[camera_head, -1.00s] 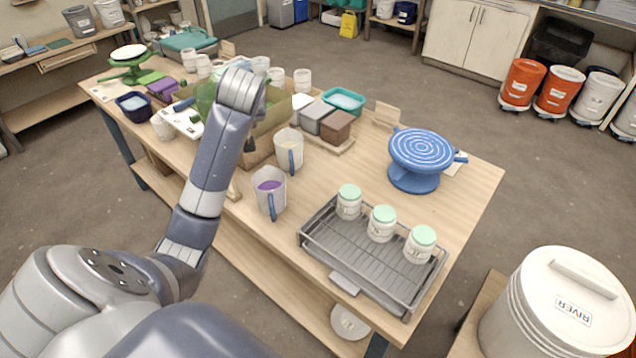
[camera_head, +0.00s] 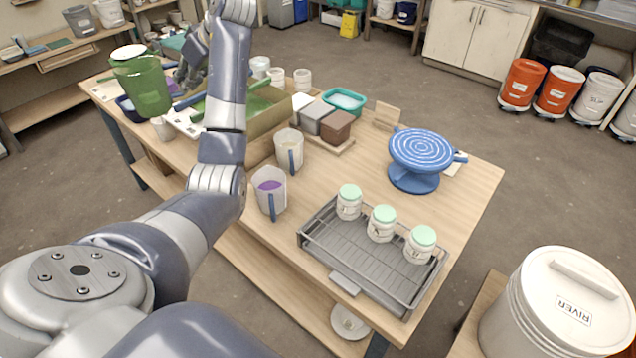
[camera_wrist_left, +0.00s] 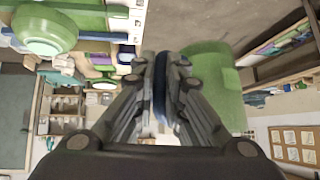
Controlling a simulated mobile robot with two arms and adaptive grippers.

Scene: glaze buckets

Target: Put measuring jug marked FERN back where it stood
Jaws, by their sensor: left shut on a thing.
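The measuring jug (camera_head: 146,88) is a tall vessel filled with green, with a pale rim, raised above the far left part of the table. It also shows in the left wrist view (camera_wrist_left: 213,85), to the right of the fingers. No FERN marking is readable from here. My left gripper (camera_head: 182,76) is shut on the jug's blue handle (camera_wrist_left: 161,86); in the head view the arm partly hides the fingers. Two other jugs with blue handles stand on the table, one with purple content (camera_head: 269,190) and one with cream content (camera_head: 289,150). My right gripper is not in view.
An open tan box (camera_head: 262,128) with green inside stands beside the jugs. Grey and brown blocks (camera_head: 336,127), a teal tub (camera_head: 345,101), a blue turntable (camera_head: 420,152) and a wire tray (camera_head: 340,262) with three lidded jars occupy the right. Small pots crowd the far left.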

